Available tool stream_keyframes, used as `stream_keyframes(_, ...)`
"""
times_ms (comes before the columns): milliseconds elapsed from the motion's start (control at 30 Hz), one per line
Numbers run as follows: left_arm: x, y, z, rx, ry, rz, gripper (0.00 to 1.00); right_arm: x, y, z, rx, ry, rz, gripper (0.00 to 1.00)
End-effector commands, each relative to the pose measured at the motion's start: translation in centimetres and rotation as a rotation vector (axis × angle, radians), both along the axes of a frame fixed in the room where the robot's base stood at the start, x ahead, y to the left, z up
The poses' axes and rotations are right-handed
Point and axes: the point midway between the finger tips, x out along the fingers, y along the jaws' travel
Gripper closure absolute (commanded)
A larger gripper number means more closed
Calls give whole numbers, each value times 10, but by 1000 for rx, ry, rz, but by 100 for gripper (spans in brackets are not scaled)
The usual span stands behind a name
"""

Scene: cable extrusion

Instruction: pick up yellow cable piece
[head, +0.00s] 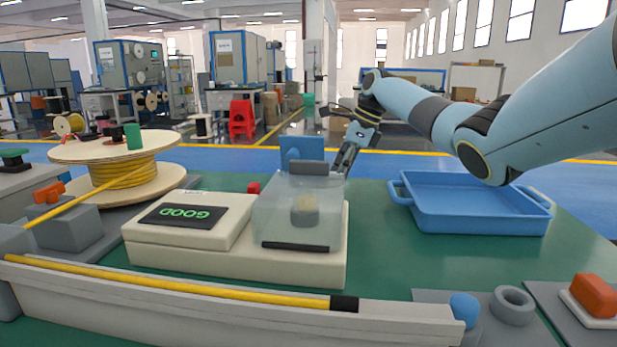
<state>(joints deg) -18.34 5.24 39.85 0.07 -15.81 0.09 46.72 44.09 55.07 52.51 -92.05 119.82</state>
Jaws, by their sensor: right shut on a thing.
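A clear box-shaped cover (270,222) stands on the cream tester (190,262), with a grey block (308,168) at its top. My right gripper (343,167) points down at the cover's back right corner. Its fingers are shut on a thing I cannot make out. A long yellow cable (190,285) with a black end (344,304) lies along the pale trough (230,312) in front. My left gripper is not in view.
A blue tray (480,222) stands empty on the green table at the right. A spool (123,175) wound with yellow cable stands at the left. The screen (183,215) reads GOOD. An orange button (594,295) and a grey ring (512,305) are at front right.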

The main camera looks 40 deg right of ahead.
Motion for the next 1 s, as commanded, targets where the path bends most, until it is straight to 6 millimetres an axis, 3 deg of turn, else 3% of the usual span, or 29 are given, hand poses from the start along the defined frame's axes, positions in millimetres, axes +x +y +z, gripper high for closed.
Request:
stream_keyframes(167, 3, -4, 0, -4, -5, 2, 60, 0, 0, 1, 0, 0, 0, 100)
stream_keyframes(267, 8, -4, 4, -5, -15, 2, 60, 0, 0, 12, 0, -3, 0, 100)
stream_keyframes(433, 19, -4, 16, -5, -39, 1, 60, 1, -1, 48, -1, -6, -1, 100)
stream_keyframes(600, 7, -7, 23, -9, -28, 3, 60, 0, 0, 82, -1, -5, 1, 100)
stream_keyframes(767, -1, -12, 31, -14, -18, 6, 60, 0, 0, 103, 1, -3, 0, 100)
stream_keyframes(1000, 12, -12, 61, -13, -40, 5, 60, 0, 0, 136, 1, -3, 0, 100)
